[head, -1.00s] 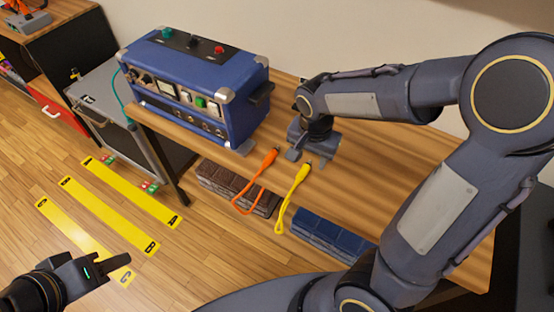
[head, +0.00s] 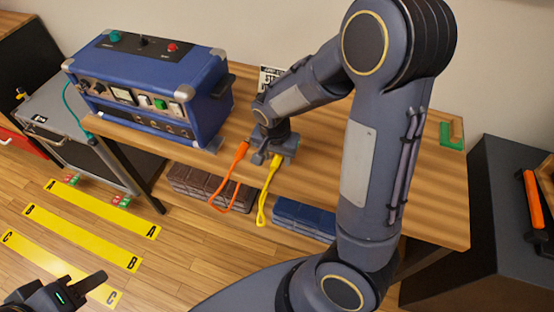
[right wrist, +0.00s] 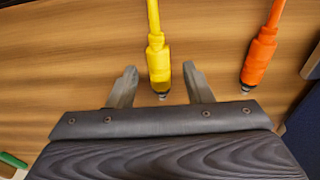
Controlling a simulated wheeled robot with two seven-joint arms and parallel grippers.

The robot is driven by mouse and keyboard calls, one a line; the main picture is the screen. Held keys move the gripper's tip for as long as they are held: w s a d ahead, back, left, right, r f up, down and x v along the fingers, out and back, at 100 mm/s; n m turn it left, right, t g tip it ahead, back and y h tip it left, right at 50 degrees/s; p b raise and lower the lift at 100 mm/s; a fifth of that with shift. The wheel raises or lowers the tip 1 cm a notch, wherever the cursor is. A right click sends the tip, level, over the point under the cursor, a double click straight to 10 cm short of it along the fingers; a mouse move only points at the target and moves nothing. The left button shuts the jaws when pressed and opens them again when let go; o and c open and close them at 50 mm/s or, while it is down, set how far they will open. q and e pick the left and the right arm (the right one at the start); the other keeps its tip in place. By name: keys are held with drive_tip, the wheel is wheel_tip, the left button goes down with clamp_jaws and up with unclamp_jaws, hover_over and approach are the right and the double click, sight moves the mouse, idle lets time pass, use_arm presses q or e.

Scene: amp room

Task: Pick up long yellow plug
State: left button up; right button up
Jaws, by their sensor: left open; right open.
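The long yellow plug (head: 269,184) lies on the wooden table, its cable hanging over the front edge. In the right wrist view the yellow plug (right wrist: 158,62) has its metal tip between the two open fingers of my right gripper (right wrist: 160,88), with a gap on each side. In the head view my right gripper (head: 272,154) is at the plug's end, and partly hides it. The orange plug (head: 238,158) lies to the left in the head view and to the right in the wrist view (right wrist: 260,55), outside the fingers. My left gripper (head: 88,290) is open and empty at the lower left.
A blue amplifier box (head: 150,90) stands on the table (head: 430,190) left of my right gripper. Brown (head: 200,186) and blue (head: 303,218) blocks sit below the table's front edge. A green-and-brown item (head: 451,133) is at the far right. The table between is clear.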

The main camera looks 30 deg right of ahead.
clamp_jaws()
drive_tip(key=shift+r, duration=0.1)
